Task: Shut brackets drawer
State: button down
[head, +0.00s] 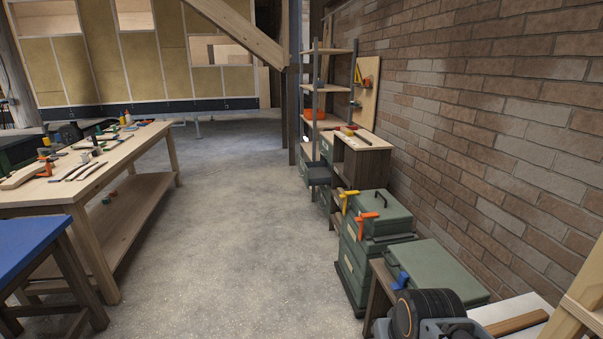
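A small drawer (318,174) with a dark grey front sticks out to the left from a low wooden cabinet (364,142) along the brick wall. It stands clearly open, but its contents are too small to make out. Other drawer fronts (325,200) show below it. No label can be read, so I cannot tell from the picture which one is the brackets drawer. My gripper is not in view.
Green toolboxes (378,212) with yellow and orange clamps stand nearer along the wall. A black and grey machine (428,312) is at the bottom right. A wooden workbench (140,142) and blue-topped table (28,245) stand left. The concrete floor (225,220) between is clear.

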aim_at(319, 172)
jog(key=u, duration=0.35)
jog(key=i, duration=2.15)
jog(key=u, duration=0.4)
jog(key=i, duration=3.55)
jog(key=z, duration=0.2)
